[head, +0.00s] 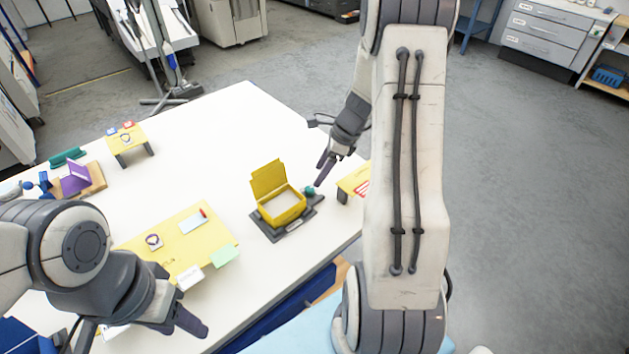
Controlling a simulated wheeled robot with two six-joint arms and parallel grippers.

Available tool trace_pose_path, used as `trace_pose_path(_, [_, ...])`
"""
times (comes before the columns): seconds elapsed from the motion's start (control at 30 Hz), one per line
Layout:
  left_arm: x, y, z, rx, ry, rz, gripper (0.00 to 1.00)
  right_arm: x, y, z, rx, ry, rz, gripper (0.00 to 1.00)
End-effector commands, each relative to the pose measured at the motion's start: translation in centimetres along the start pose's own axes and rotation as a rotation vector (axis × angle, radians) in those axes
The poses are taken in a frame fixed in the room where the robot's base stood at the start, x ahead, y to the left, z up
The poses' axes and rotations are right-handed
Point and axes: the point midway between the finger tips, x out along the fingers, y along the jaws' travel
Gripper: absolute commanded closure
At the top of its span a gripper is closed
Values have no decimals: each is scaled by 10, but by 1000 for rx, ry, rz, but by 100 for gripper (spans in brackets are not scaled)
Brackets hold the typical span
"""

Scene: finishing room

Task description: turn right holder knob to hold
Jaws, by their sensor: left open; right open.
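A yellow box (282,208) with its lid (268,178) raised sits on a dark grey base (296,233) on the white table; a pale content shows inside. A small teal knob (309,191) is at the right side of the box. My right gripper (323,170) is open, with its fingertips pointing down just above and right of the knob; I cannot tell if they touch it. The knob's setting is too small to read. My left gripper (150,328) is open and empty at the table's near left edge, partly hidden by its own arm.
A yellow board (212,243) with cards lies left of the box. A small yellow stand (128,142) and a purple piece on a wooden block (92,182) stand further left. Another yellow stand (352,181) is partly hidden behind my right arm. The table's back middle (225,125) is clear.

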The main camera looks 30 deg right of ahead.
Motion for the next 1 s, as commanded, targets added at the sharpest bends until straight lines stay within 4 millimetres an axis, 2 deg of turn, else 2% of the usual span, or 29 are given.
trace_pose_path(0.1, [2,0,0,0,0,0,50,-21,-1,0,0,0,-5,34])
trace_pose_path(0.3, [3,0,0,0,0,0,50,-38,-1,0,1,0,-2,34])
trace_pose_path(0.87, [3,0,0,0,0,0,50,-39,0,0,-1,1,0,34])
trace_pose_path(0.97, [2,0,0,0,0,0,50,-38,7,11,-57,6,11,34])
trace_pose_path(1.0, [2,0,0,0,0,0,50,-38,14,22,-114,11,22,34])
